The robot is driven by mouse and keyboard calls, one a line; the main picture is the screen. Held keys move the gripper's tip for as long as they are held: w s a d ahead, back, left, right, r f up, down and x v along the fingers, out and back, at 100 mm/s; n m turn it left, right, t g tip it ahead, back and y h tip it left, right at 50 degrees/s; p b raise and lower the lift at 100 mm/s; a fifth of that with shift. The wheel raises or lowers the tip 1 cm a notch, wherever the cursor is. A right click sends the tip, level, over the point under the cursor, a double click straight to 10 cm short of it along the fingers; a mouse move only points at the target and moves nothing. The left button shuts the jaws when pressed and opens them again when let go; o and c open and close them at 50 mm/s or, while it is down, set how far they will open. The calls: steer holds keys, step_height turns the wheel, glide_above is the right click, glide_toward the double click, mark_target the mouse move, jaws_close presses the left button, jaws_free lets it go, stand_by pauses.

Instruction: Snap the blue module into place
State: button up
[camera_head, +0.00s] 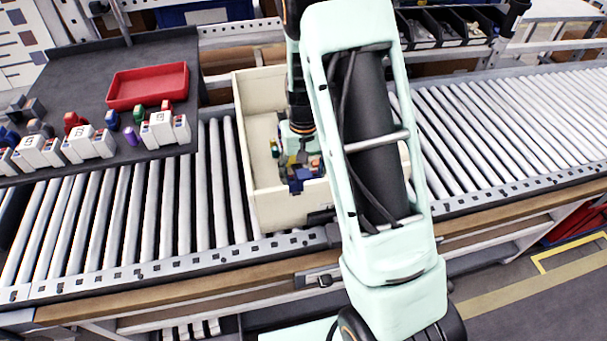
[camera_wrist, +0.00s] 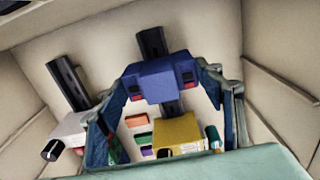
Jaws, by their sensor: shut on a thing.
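The blue module (camera_wrist: 160,80) is between the two fingers of my gripper (camera_wrist: 165,82) in the wrist view, and the gripper is shut on it. It lies across a black rail (camera_wrist: 151,42); I cannot tell whether it is seated. A yellow module (camera_wrist: 180,133) is below it in the picture, close to the same rail. In the head view the blue module (camera_head: 299,179) shows inside a cream bin (camera_head: 262,190), with my gripper (camera_head: 298,158) reaching down into the bin. My arm hides the bin's right part.
A second black rail (camera_wrist: 66,82) with a white module (camera_wrist: 72,128) stands left in the bin. Small coloured blocks (camera_wrist: 138,121) lie between the rails. The bin walls (camera_wrist: 275,85) are close around. A dark table (camera_head: 80,85) holds a red tray (camera_head: 148,86) and several white modules.

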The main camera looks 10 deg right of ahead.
steer(key=o, duration=1.3)
steer(key=shift+o, duration=0.2)
steer(key=shift+r, duration=0.1)
step_height(320, 180, up, 12)
step_height(320, 180, up, 12)
steer(key=p, duration=0.9)
